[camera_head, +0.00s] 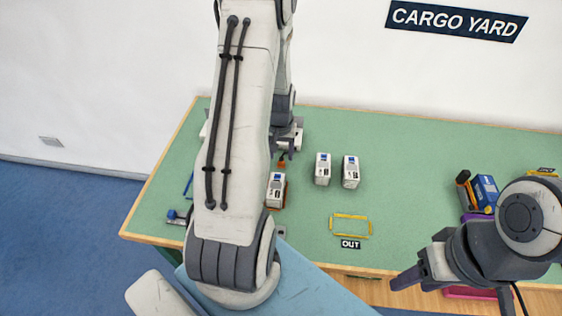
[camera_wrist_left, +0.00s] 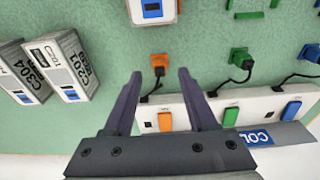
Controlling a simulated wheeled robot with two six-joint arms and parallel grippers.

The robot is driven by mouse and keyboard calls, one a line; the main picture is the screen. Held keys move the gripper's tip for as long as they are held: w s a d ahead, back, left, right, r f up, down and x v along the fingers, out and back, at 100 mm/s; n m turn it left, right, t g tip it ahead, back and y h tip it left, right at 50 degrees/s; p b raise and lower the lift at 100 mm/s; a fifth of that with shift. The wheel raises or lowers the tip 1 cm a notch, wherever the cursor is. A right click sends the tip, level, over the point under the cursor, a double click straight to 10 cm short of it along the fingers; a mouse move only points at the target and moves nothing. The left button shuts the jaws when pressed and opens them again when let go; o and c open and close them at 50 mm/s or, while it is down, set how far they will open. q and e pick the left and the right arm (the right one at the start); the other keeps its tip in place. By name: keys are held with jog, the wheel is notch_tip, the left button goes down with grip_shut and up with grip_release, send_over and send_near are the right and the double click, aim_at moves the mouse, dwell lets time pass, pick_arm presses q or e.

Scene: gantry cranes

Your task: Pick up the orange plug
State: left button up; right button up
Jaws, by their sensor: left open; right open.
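The orange plug (camera_wrist_left: 158,62) lies on the green table in the left wrist view, with a black cable running to a white strip (camera_wrist_left: 190,115). It also shows in the head view (camera_head: 282,163), small and just below my left gripper (camera_head: 290,142). In the left wrist view my left gripper (camera_wrist_left: 160,74) is open, with its fingertips on either side of the plug's near end in the picture. Whether they touch it I cannot tell. My right gripper (camera_head: 450,298) is open and empty at the table's front edge, far from the plug.
A green plug (camera_wrist_left: 240,57) and a blue plug (camera_wrist_left: 311,53) lie to the right. White containers (camera_wrist_left: 62,62) stand to the left, another (camera_wrist_left: 152,10) beyond the orange plug. In the head view, a yellow frame (camera_head: 350,216) marked OUT lies on the table.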

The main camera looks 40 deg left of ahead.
aim_at(281, 161)
pick_arm(q)
jog(key=shift+w+a+f, duration=0.1)
jog(key=shift+f, duration=1.3)
grip_shut()
jog(key=shift+r, duration=0.1)
